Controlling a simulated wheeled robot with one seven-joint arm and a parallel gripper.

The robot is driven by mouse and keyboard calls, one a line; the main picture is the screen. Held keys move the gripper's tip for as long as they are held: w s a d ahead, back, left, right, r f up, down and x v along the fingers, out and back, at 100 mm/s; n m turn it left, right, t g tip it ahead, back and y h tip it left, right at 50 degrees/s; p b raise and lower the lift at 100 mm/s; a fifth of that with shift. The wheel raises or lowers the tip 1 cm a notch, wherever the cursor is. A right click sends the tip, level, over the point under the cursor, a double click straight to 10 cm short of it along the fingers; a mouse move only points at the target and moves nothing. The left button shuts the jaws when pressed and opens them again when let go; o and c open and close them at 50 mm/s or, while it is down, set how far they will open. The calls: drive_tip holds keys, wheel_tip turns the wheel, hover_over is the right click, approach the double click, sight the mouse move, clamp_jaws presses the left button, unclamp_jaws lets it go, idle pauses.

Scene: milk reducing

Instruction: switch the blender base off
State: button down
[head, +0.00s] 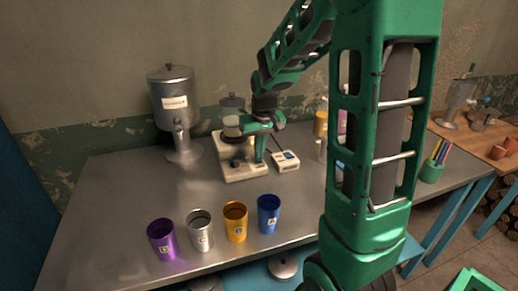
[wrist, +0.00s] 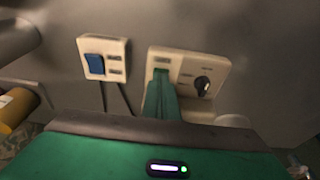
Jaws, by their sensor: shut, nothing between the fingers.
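The cream blender base (head: 243,171) stands on the metal table in the head view, with a dark knob on its front. In the wrist view its panel (wrist: 221,71) shows a black knob (wrist: 202,84) and small labels. My gripper (head: 260,158) points down at the side of the base nearest the switch box. In the wrist view its green fingers (wrist: 160,80) are together and empty, overlapping the panel beside the knob. They hide part of the panel. I cannot tell whether they touch it.
A small cream box (head: 286,161) with a blue rocker switch (wrist: 95,64) and cables sits beside the base. A steel dispenser (head: 174,105) stands behind left. Purple (head: 162,240), silver (head: 200,231), orange (head: 235,222) and blue (head: 269,214) cups line the front. The table's left side is clear.

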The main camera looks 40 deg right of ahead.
drive_tip(key=shift+s+a+f, duration=0.1)
drive_tip(key=shift+s+f, duration=0.3)
drive_tip(key=shift+f, duration=0.1)
drive_tip(key=shift+w+r, duration=0.1)
drive_tip(key=shift+w, duration=0.1)
drive_tip(key=shift+w+d+r, duration=0.2)
drive_tip(key=shift+w+d, duration=0.05)
drive_tip(key=shift+w, duration=0.4)
drive_tip(key=shift+r, duration=0.1)
